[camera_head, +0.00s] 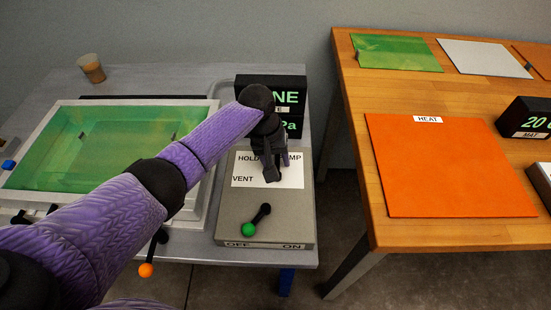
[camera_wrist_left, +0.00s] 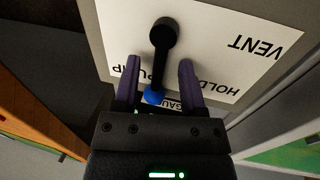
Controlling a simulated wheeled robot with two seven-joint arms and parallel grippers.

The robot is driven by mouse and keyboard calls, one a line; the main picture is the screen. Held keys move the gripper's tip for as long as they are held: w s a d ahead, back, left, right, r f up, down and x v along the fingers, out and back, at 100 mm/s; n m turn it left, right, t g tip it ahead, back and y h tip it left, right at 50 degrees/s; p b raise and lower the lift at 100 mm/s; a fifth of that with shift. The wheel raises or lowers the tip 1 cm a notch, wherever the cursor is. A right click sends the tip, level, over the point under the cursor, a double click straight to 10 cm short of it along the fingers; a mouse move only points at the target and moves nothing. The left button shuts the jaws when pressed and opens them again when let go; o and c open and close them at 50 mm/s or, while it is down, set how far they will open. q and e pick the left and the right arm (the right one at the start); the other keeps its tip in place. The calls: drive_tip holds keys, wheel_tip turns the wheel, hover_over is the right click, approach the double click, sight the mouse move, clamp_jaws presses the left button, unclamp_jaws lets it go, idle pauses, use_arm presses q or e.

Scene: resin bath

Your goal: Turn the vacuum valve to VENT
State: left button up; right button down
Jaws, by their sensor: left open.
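The vacuum valve's lever (camera_wrist_left: 159,62) is black with a blue ball end (camera_wrist_left: 154,97). The white label plate (camera_head: 242,181) reads HOLD, PUMP and VENT; the VENT word (camera_wrist_left: 262,47) is clear of the lever. My left gripper (camera_wrist_left: 160,66) is open, its two purple fingers on either side of the lever with a gap showing on each side. In the head view my left gripper (camera_head: 277,171) hides the lever. My right gripper is out of view.
A second lever with a green knob (camera_head: 249,229) sits on the same grey box, by OFF and ON marks. A black display (camera_head: 291,84) stands behind. The green resin bath (camera_head: 100,150) is left; an orange heat mat (camera_head: 430,170) lies on the right-hand wooden table.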

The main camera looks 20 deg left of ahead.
use_arm(q)
clamp_jaws()
idle(1.3)
